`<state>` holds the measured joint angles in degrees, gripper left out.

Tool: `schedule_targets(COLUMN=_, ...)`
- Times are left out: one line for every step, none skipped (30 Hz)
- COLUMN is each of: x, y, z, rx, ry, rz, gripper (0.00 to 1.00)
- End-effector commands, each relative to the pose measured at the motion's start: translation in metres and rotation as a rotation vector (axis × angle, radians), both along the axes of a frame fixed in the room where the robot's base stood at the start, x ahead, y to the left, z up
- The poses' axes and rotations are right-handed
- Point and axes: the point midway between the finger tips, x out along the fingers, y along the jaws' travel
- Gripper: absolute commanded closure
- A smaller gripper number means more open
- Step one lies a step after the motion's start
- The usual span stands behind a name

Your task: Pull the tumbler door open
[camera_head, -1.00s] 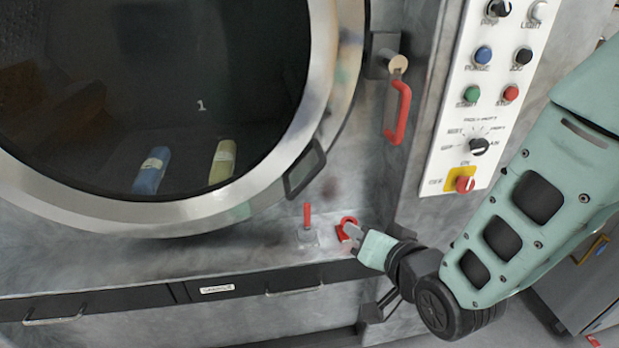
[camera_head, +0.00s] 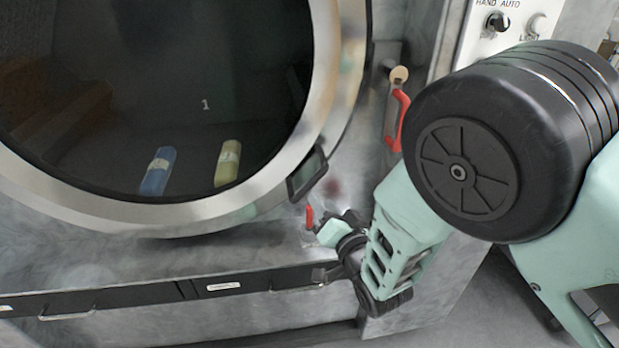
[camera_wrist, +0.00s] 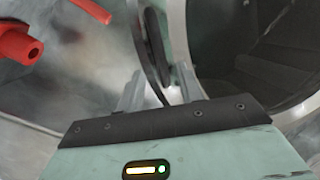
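The round tumbler door has a wide metal rim (camera_head: 318,120) around dark glass and looks shut in the head view. A dark, frame-shaped door handle (camera_head: 307,174) sits on its lower right rim. My gripper (camera_head: 316,230) is low and just below the handle in this view. In the wrist view the fingers of my gripper (camera_wrist: 160,92) stand apart, and the dark handle edge (camera_wrist: 153,45) runs down into the gap between them. The fingers are not closed on it. Whether either finger touches it cannot be told.
A small red lever (camera_head: 309,216) stands right beside my gripper. A red latch handle (camera_head: 398,118) hangs right of the door. A drawer front (camera_head: 235,284) runs below. Blue (camera_head: 157,171) and yellow (camera_head: 228,163) rolls lie behind the glass.

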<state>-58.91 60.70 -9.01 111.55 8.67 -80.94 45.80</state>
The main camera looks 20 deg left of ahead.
Motion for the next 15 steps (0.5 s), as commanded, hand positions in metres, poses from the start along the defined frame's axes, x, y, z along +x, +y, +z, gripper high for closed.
schedule_targets(x=0.007, y=0.008, z=0.003, rx=0.000, ry=-0.001, rz=0.001, gripper=0.64)
schedule_targets(x=0.011, y=0.012, z=0.004, rx=0.000, ry=-0.002, rz=0.002, gripper=0.64)
schedule_targets(x=0.017, y=0.018, z=0.003, rx=-0.001, ry=-0.002, rz=0.001, gripper=0.64)
schedule_targets(x=0.021, y=0.022, z=0.003, rx=-0.001, ry=-0.002, rz=0.001, gripper=0.64)
schedule_targets(x=0.025, y=0.026, z=0.003, rx=0.000, ry=-0.001, rz=0.001, gripper=0.64)
schedule_targets(x=0.029, y=0.031, z=0.003, rx=0.000, ry=0.000, rz=0.001, gripper=0.64)
schedule_targets(x=0.032, y=0.034, z=0.003, rx=0.000, ry=0.000, rz=0.001, gripper=0.64)
schedule_targets(x=0.036, y=0.038, z=0.003, rx=0.000, ry=0.000, rz=0.001, gripper=0.64)
schedule_targets(x=0.040, y=0.041, z=0.002, rx=-0.001, ry=0.000, rz=0.001, gripper=0.64)
schedule_targets(x=0.043, y=0.044, z=0.002, rx=-0.001, ry=-0.001, rz=0.000, gripper=0.64)
schedule_targets(x=0.045, y=0.046, z=0.002, rx=0.000, ry=-0.001, rz=-0.001, gripper=0.64)
schedule_targets(x=0.048, y=0.049, z=0.001, rx=-0.001, ry=-0.001, rz=0.000, gripper=0.64)
schedule_targets(x=0.049, y=0.051, z=0.001, rx=-0.002, ry=0.000, rz=0.000, gripper=0.64)
schedule_targets(x=0.051, y=0.053, z=0.001, rx=-0.002, ry=0.000, rz=0.000, gripper=0.64)
schedule_targets(x=0.053, y=0.055, z=0.001, rx=0.000, ry=0.000, rz=0.000, gripper=0.64)
